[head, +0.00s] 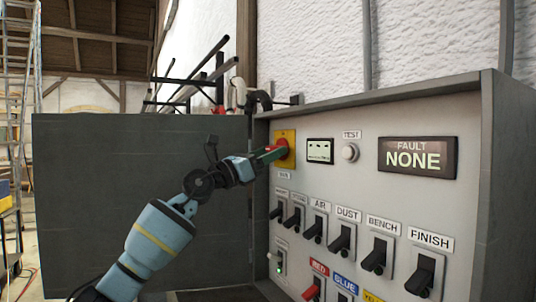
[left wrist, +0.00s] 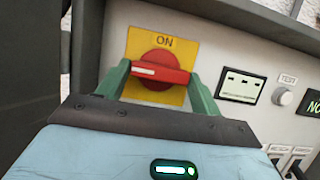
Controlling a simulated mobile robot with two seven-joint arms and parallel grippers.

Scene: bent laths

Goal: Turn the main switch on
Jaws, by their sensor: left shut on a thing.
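The main switch is a red rotary handle (left wrist: 162,73) on a yellow plate (left wrist: 143,41) marked ON at its top. It also shows in the head view as a red knob (head: 285,149) at the upper left of the panel. In the left wrist view the handle lies nearly crosswise, with a white mark on its left part. My left gripper (head: 270,155) is shut on the handle, its green fingers at the handle's two ends. The fingers partly hide the handle in the head view. My right gripper is not in view.
The grey panel box has an open door (head: 140,200) on the left. A small meter (head: 320,151), a TEST button (head: 350,152) and a display (head: 418,157) reading FAULT NONE are right of the switch. Several black toggle switches, including FINISH (head: 424,275), and a red one (head: 312,290) sit below.

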